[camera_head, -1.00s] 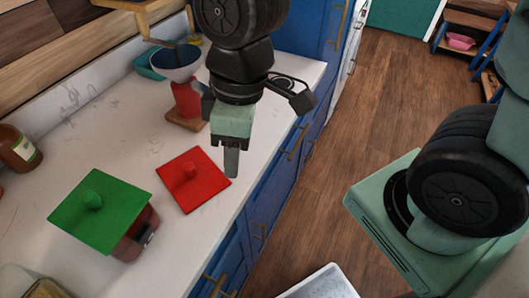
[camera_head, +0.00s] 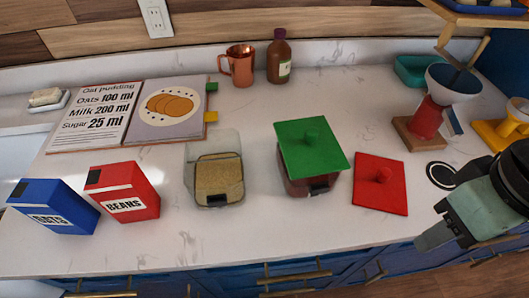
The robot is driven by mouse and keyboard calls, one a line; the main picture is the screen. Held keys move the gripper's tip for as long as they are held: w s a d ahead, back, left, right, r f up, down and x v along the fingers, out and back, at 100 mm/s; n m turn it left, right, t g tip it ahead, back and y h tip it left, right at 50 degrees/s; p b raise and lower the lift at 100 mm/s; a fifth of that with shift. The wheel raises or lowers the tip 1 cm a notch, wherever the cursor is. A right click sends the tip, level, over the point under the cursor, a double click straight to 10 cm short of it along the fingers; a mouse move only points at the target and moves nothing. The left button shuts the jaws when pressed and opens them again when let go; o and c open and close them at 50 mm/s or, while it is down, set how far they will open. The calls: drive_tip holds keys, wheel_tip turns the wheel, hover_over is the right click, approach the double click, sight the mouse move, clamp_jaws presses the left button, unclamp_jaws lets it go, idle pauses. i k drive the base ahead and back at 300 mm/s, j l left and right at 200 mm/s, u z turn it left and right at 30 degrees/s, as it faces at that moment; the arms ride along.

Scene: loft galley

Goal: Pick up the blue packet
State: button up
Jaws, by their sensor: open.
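The blue packet (camera_head: 54,206), labelled OATS, stands on the white counter at the far left, near its front edge, with a black patch on its top corner. A red packet (camera_head: 124,191), labelled BEANS, stands close on its right. My gripper (camera_head: 432,238) is at the far right of the view, over the counter's front edge. It is far from the blue packet, and nothing shows between its fingers. It is open, though the gap between the fingers is hard to see from this angle.
Behind are an open recipe book (camera_head: 133,112), a copper mug (camera_head: 240,66) and a brown bottle (camera_head: 279,58). The front strip of counter is mostly clear.

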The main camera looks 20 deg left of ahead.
sight(52, 203)
drive_tip(key=k+j+u, duration=0.15)
drive_tip(key=j+u, duration=0.65)
drive_tip(key=u, duration=0.2)
drive_tip(key=i, duration=0.35)
drive_tip(key=k+j+z, duration=0.3)
drive_tip(key=k+j, duration=0.15)
drive_tip(key=j, duration=0.25)
drive_tip(key=k+j+z, duration=0.25)
drive_tip(key=k+j, duration=0.25)
drive_tip(key=j, duration=0.1)
